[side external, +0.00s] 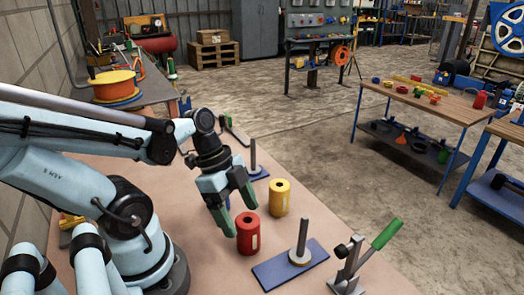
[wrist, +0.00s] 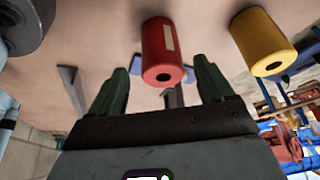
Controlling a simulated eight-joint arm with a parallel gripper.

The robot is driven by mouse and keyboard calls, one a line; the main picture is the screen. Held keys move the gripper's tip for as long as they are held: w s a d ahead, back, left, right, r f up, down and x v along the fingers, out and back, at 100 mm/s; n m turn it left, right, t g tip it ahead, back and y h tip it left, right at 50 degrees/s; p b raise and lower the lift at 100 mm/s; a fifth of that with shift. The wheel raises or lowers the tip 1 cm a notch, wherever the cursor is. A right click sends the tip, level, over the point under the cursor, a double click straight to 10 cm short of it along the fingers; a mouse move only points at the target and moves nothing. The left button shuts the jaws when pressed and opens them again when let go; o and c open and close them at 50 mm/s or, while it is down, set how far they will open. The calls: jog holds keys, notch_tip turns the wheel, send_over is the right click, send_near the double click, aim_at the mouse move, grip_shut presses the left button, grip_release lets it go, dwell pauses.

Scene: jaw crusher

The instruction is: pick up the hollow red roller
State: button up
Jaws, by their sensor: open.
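The hollow red roller (side external: 247,234) stands upright on the table, with a pale label on its side and a dark hole in its top. In the wrist view the red roller (wrist: 163,55) shows ahead of and between the fingertips. My gripper (side external: 232,212) is open, pointing down at a tilt, with its green fingers just behind and left of the red roller in the side view. In the wrist view my gripper (wrist: 160,80) has its fingers apart with nothing held between them.
A yellow roller (side external: 279,197) stands close behind the red one. A blue plate with an upright grey post (side external: 302,240) lies in front to the right. Another post (side external: 253,157) stands behind. A green-handled clamp (side external: 385,234) is at the table's right edge.

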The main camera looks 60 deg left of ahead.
aim_at(246, 221)
jog(key=shift+w+x, duration=0.25)
jog(key=shift+x, duration=2.4)
jog(key=shift+d, duration=0.1)
jog(key=shift+r, duration=0.1)
jog(key=c, duration=1.3)
jog(key=shift+r, duration=0.25)
